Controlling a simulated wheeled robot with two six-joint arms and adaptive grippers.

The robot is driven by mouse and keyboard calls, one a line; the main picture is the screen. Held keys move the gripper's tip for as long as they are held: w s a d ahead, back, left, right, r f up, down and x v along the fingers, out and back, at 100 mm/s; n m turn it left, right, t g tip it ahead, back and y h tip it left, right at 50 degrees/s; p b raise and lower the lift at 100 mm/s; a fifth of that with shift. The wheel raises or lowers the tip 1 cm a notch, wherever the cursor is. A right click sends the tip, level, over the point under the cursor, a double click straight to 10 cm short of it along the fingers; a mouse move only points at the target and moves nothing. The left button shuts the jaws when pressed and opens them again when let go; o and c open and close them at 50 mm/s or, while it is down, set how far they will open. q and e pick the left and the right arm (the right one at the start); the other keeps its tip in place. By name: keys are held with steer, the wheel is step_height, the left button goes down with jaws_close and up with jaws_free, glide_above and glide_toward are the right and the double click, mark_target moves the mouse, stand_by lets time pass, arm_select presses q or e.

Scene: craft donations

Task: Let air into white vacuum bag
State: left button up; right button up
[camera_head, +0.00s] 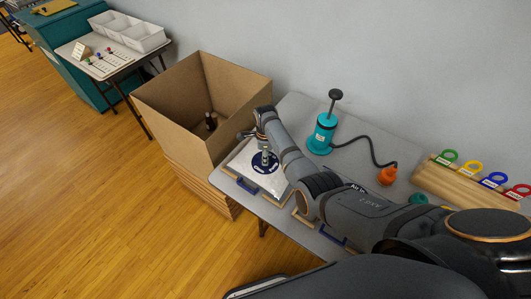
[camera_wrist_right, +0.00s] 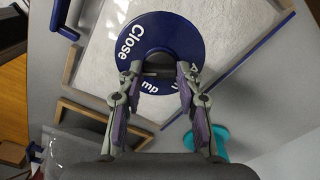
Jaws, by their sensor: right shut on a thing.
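The white vacuum bag (camera_head: 241,162) lies flat on the grey table beside the cardboard box. It also shows in the right wrist view (camera_wrist_right: 103,32), pale and crinkled. On it sits a round dark blue valve disc (camera_head: 273,168) with white lettering. In the wrist view the disc (camera_wrist_right: 135,28) reads "Close", with part of another word below it. My right gripper (camera_wrist_right: 158,74) is shut on the grip in the middle of the valve disc. In the head view my right gripper (camera_head: 265,155) comes down on the disc from above. My left gripper is not in view.
A teal hand pump (camera_head: 321,135) stands behind, its hose ending in an orange nozzle (camera_head: 387,176). Coloured rings stand on a wooden block (camera_head: 455,184) at right. An open cardboard box (camera_head: 178,125) adjoins the table at left. White bins (camera_head: 142,37) stand on a far table.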

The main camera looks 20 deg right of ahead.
steer(key=n+p, duration=0.1)
steer(key=n, duration=0.2)
steer(key=shift+n, duration=0.4)
steer(key=n+p, duration=0.1)
steer(key=n, duration=0.2)
steer(key=n+p, duration=0.1)
steer(key=n, duration=0.6)
steer(key=shift+n, duration=0.4)
steer(key=n+p, duration=0.1)
steer(key=n, duration=0.2)
steer(key=shift+n, duration=0.3)
steer(key=n, duration=0.3)
steer(key=shift+n, duration=0.3)
steer(key=n, duration=0.3)
steer(key=shift+n, duration=2.1)
